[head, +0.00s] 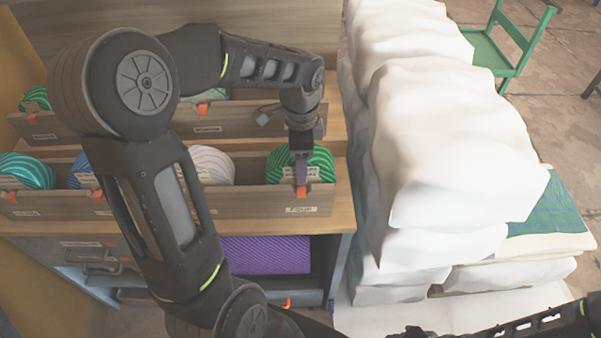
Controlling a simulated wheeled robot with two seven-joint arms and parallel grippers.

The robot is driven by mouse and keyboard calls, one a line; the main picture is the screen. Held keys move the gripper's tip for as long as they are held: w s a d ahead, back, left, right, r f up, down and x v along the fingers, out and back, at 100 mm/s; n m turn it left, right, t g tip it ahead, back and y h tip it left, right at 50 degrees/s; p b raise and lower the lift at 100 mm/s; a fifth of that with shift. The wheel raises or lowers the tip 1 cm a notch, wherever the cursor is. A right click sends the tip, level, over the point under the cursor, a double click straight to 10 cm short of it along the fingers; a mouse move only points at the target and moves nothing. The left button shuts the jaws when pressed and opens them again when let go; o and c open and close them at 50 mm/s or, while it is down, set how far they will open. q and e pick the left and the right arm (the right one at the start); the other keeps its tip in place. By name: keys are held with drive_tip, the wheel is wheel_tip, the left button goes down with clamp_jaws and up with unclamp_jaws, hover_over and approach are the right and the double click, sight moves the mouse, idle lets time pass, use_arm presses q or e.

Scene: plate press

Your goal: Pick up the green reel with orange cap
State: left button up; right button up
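A green striped reel (322,160) stands in the right end of the front wooden tray, with an orange piece (301,191) at the tray's front edge below it. My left gripper (301,172) points down at this reel and overlaps it in the view. Whether its fingers are open or shut, or touch the reel, I cannot tell. Another green reel (36,96) with an orange piece (32,117) sits in the back tray at the far left. My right gripper (408,333) is at the bottom edge, partly cut off, its fingers unclear.
The front tray (240,203) also holds a teal reel (27,170), a blue reel (79,166) and a white-orange reel (213,162). My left arm hides part of the trays. Stacked white sacks (450,140) rise close on the right. A purple roll (265,254) lies below.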

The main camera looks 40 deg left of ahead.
use_arm(q)
clamp_jaws()
idle(0.5)
drive_tip(key=shift+r, duration=0.1)
